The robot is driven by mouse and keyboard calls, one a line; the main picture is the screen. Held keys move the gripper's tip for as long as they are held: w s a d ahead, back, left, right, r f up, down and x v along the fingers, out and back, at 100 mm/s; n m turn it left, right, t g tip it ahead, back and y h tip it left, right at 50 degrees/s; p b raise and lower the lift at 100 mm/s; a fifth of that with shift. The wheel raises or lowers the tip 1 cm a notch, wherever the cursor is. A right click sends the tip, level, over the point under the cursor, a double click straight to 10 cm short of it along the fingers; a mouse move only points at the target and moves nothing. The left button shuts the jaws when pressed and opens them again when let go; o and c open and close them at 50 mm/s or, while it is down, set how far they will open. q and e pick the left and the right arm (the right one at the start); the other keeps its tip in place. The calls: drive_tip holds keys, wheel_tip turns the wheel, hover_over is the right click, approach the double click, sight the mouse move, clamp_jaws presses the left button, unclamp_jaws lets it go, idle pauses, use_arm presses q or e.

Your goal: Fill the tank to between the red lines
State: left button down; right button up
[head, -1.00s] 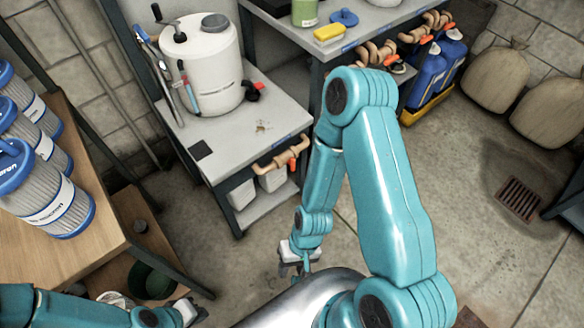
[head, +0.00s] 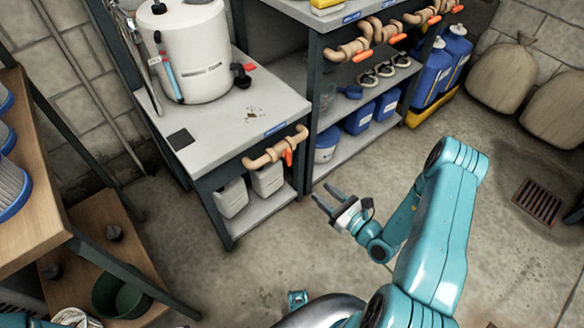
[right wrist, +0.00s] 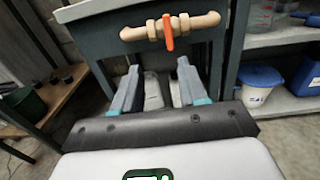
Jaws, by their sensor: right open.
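The white tank (head: 195,50) stands on a grey bench at the upper left of the head view. A blue and red sight tube (head: 170,75) runs up its side; its level and lines are too small to read. A black outlet with a red part (head: 242,75) sticks out at its lower right. A tan pipe with an orange-red valve handle (head: 288,157) is on the bench's front edge; this handle also shows in the right wrist view (right wrist: 168,32). My right gripper (head: 328,198) is open and empty, below and to the right of that valve, pointing toward the bench. My left gripper is out of view.
A taller shelf unit (head: 375,85) with more tan pipes and orange handles stands to the right, with blue containers below. White jugs (head: 250,190) stand under the bench. A wooden table (head: 35,215) with filter cartridges is at left. The floor between is clear.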

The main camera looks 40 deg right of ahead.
sight(290, 158)
drive_tip(key=shift+h, duration=0.5)
drive_tip(key=w+b, duration=0.2)
drive_tip(key=w, duration=1.4)
drive_tip(key=shift+w+a, duration=0.15)
